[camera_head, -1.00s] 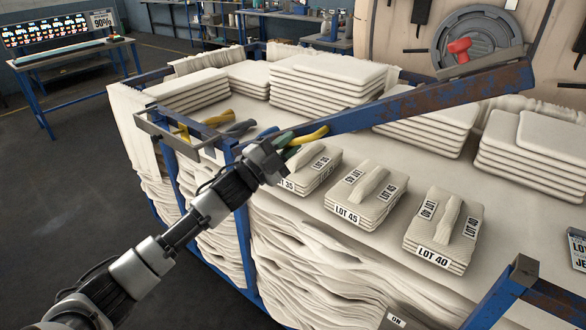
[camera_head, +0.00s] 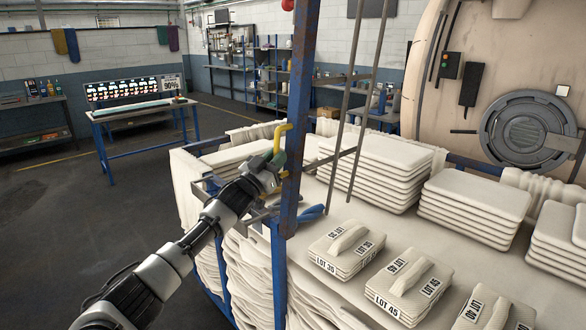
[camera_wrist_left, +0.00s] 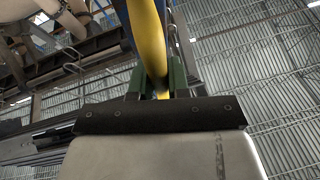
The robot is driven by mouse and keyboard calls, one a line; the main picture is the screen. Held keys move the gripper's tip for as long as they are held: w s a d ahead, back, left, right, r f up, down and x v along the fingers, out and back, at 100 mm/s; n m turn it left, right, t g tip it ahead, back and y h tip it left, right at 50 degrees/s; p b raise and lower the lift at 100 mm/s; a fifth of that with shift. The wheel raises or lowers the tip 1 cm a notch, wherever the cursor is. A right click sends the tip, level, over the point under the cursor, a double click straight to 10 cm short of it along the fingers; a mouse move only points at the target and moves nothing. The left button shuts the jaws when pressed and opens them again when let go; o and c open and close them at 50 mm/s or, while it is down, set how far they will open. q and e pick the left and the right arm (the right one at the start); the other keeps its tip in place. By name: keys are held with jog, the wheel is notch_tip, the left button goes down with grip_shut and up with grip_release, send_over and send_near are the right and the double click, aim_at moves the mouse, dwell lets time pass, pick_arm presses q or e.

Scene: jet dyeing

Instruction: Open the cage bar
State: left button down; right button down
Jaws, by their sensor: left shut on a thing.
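The cage bar (camera_head: 299,105) is a blue, rust-worn bar standing nearly upright above the front rail of the cage, its top running out of the head view. A yellow handle (camera_head: 277,140) sticks out from its left side. My left gripper (camera_head: 276,161) is shut on this handle, and the handle also shows between the green fingers in the left wrist view (camera_wrist_left: 155,45). The bar's lower end meets the blue cage post (camera_head: 279,270). My right gripper is not in view.
The cage holds folded white fabric stacks (camera_head: 385,165) and labelled bundles, LOT 35 (camera_head: 345,250) and LOT 45 (camera_head: 408,285). Behind it stands a large machine with a round grey door (camera_head: 525,130). A blue table with a lit panel (camera_head: 140,105) stands at the back left, with open floor before it.

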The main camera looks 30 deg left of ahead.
pick_arm(q)
jog(key=shift+w+a+r+n+y, duration=0.1)
jog(key=shift+w+a+n+y, duration=0.35)
jog(key=shift+a, duration=0.35)
jog(key=shift+w+a+n+y, duration=0.1)
jog(key=shift+a+n+y, duration=0.1)
jog(key=shift+a+n, duration=0.45)
jog(key=shift+w+a+r+n+y, duration=0.1)
jog(key=shift+w+a+n+y, duration=0.25)
jog(key=shift+a, duration=0.55)
jog(key=shift+f, duration=0.1)
jog(key=c, duration=1.1)
grip_release()
jog(key=b+v, duration=0.4)
jog(key=v, duration=0.7)
